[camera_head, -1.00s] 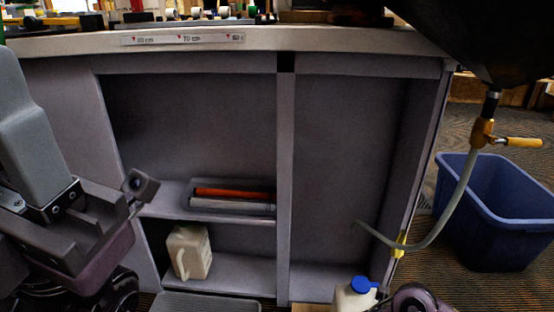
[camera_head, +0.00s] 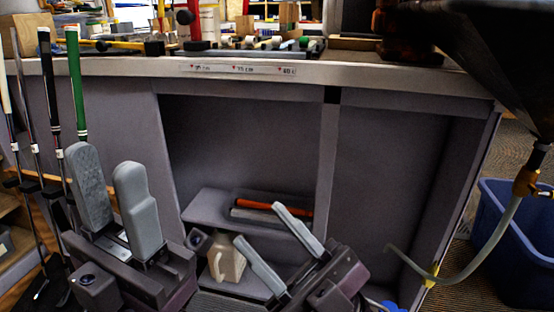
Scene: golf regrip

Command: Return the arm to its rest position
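My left gripper (camera_head: 104,162) is at the lower left, its two grey fingers pointing up with a narrow gap between them. It looks empty. My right gripper (camera_head: 260,225) is at the lower middle, in front of the cabinet shelves. Its two fingers point up and left, spread wide apart with nothing between them. Both arms are mostly cut off by the bottom edge of the view.
Golf clubs, one with a green grip (camera_head: 76,85), stand left behind my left gripper. The workbench (camera_head: 400,75) has open shelves below, holding a tray (camera_head: 240,200) and a beige jug (camera_head: 228,262). A blue bin (camera_head: 520,255) and a hose (camera_head: 490,245) are at right.

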